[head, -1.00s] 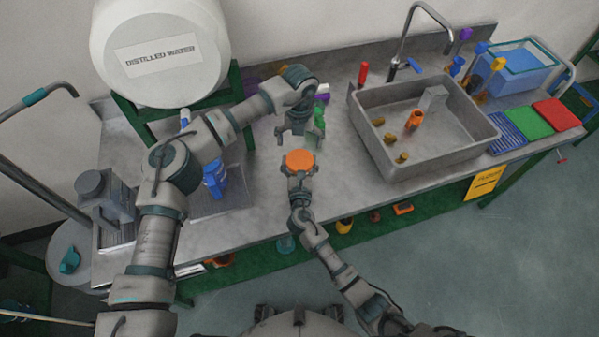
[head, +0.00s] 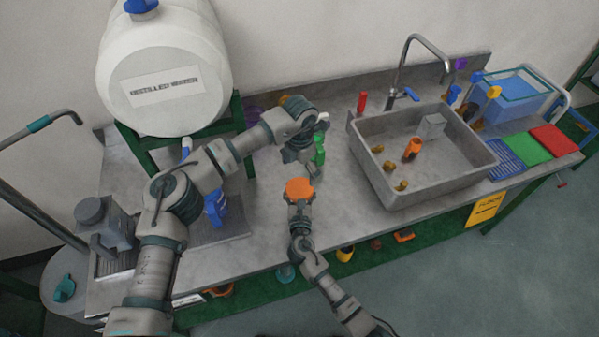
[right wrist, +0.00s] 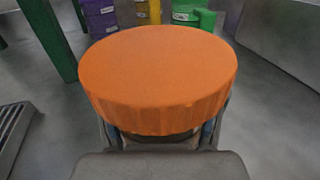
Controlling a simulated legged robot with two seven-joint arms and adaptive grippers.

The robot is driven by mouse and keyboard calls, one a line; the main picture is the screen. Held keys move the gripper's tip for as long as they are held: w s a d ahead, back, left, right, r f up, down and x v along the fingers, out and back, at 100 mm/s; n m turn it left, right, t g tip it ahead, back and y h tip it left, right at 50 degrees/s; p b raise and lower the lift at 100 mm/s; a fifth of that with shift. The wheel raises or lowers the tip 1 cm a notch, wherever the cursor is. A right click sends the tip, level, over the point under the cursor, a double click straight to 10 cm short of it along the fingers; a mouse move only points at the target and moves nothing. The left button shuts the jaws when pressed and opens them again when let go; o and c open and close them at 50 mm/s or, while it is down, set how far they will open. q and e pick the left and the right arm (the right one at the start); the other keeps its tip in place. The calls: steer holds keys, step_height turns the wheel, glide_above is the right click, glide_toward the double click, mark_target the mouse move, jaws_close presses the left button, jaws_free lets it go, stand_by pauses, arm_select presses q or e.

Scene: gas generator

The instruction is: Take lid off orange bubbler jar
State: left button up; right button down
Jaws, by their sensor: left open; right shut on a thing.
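The orange lid (head: 299,188) of the bubbler jar shows from above near the front middle of the bench. In the right wrist view the orange lid (right wrist: 160,75) fills the middle, with a ribbed rim. My right gripper (head: 300,205) is shut at the jar, its fingers under the lid rim; the lid hides most of the jar body. The right gripper's fingers (right wrist: 165,138) show just below the rim. My left gripper (head: 304,168) is open and empty, just behind the lid and apart from it in the picture.
A green bottle (head: 319,150) stands close behind my left gripper. The metal sink (head: 420,190) with an orange item and several brass fittings is to the right. A white distilled water tank (head: 165,85) stands on a green frame at left. Bare bench lies between jar and sink.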

mark_target(299, 187)
arm_select(q)
steer(key=m, duration=1.2)
steer(key=shift+m, duration=0.4)
steer(key=m, duration=0.2)
steer(key=shift+m, duration=0.4)
steer(key=m, duration=0.4)
steer(key=shift+m, duration=0.4)
steer(key=m, duration=0.2)
steer(key=shift+m, duration=0.4)
steer(key=m, duration=0.8)
steer(key=shift+f+m, duration=0.15)
steer(key=shift+m, duration=0.25)
steer(key=shift+f, duration=0.35)
step_height(299, 187, down, 7)
steer(key=shift+f, duration=0.1)
